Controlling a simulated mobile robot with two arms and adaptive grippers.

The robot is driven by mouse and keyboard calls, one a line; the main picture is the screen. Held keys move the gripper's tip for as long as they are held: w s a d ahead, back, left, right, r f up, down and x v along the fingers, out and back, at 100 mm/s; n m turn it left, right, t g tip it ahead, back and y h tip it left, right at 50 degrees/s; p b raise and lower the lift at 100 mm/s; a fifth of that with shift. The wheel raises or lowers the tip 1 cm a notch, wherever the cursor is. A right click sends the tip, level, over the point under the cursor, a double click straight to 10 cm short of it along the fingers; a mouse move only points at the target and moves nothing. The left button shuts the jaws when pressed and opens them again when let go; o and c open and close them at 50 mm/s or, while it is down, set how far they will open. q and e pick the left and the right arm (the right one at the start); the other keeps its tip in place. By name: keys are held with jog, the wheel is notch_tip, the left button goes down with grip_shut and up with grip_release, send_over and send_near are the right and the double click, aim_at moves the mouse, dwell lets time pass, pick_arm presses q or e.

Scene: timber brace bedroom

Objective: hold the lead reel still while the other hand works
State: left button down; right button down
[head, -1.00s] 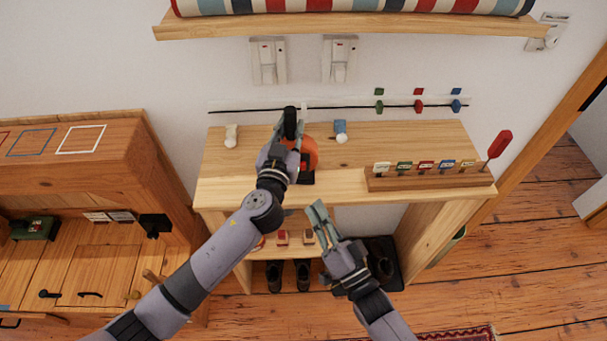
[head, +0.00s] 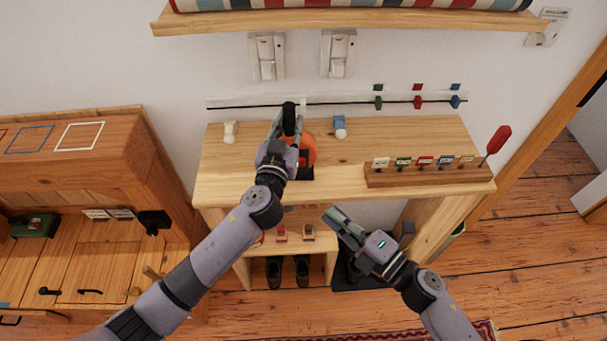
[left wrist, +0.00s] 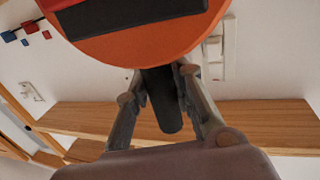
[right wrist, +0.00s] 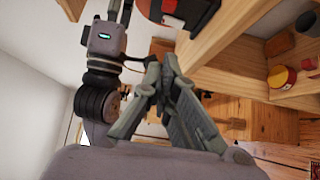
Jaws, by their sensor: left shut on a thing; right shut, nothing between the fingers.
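The lead reel (head: 309,150) is an orange disc with black parts, standing upright on the wooden bench top (head: 240,183). My left gripper (head: 288,122) is shut on its black handle (head: 289,112) and partly covers the reel. In the left wrist view the orange disc (left wrist: 150,45) fills the top, and the black handle (left wrist: 162,105) sits between the fingers. My right gripper (head: 335,215) is shut and empty, in front of the bench's front edge, below and apart from the reel. In the right wrist view its fingertips (right wrist: 160,70) meet, with the reel (right wrist: 150,9) at the top edge.
A white object (head: 230,133) and a blue one (head: 340,127) stand on the bench. Shoes (head: 302,271) stand below.

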jog(key=x, duration=0.4)
jog(key=w+d+x, duration=0.1)
jog(key=x, duration=0.7)
jog(key=shift+w+d, duration=0.2)
jog(key=shift+w, duration=0.55)
